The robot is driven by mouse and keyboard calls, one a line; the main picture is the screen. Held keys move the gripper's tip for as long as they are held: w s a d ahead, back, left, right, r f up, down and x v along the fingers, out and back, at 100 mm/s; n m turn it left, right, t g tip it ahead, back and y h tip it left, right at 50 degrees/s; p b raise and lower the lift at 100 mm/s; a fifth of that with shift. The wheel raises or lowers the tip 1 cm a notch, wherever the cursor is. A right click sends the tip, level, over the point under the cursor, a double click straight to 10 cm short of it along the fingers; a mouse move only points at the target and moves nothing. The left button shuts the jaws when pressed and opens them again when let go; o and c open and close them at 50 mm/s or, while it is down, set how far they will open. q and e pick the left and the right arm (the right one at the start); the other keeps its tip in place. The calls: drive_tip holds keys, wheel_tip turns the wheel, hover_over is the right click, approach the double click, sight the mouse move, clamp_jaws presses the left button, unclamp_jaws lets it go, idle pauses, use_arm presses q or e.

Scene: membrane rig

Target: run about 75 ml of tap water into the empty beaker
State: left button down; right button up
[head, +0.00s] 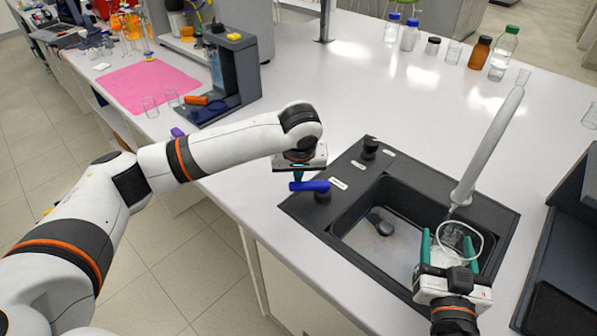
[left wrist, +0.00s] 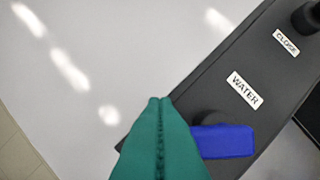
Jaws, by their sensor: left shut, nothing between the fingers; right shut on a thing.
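The blue water lever (head: 312,186) sits on a black knob at the near left corner of the sink unit, beside a WATER label (left wrist: 243,89). My left gripper (head: 297,176) is shut and empty, its fingertips close beside the lever; the left wrist view shows the lever (left wrist: 225,141) just right of the shut teal fingers (left wrist: 160,105). Whether they touch is unclear. My right gripper (head: 447,247) is shut on the clear glass beaker (head: 465,232), held over the sink's right part under the grey spout (head: 490,145). The water level in the beaker cannot be made out.
The black sink (head: 360,205) has a dark drain piece in its basin. A second black knob (head: 370,147) stands behind the lever, near a CLOSE label (left wrist: 286,42). Bottles (head: 503,52) and glassware stand at the back right.

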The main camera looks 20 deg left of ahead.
sight(297, 188)
use_arm(q)
drive_tip(key=shift+s+d, duration=0.1)
drive_tip(key=shift+s, duration=0.2)
drive_tip(key=shift+s+d, duration=0.2)
drive_tip(key=shift+s, duration=0.25)
drive_tip(key=shift+s+d, duration=0.2)
drive_tip(key=shift+s, duration=0.25)
drive_tip(key=shift+s+d, duration=0.4)
drive_tip(key=shift+s, duration=0.15)
drive_tip(key=shift+s+d, duration=0.1)
drive_tip(key=shift+d, duration=0.05)
drive_tip(key=shift+w+a, duration=0.2)
drive_tip(key=shift+a, duration=0.35)
drive_tip(key=a, duration=0.1)
drive_tip(key=w+a, duration=0.1)
drive_tip(key=a, duration=0.1)
drive_tip(key=shift+w, duration=0.2)
use_arm(e)
drive_tip(key=shift+d, duration=0.1)
use_arm(q)
drive_tip(key=s+d+r, duration=0.1)
drive_tip(key=d+r, duration=0.2)
drive_tip(key=r, duration=0.6)
drive_tip(key=shift+s+r, duration=0.2)
drive_tip(key=shift+r, duration=0.05)
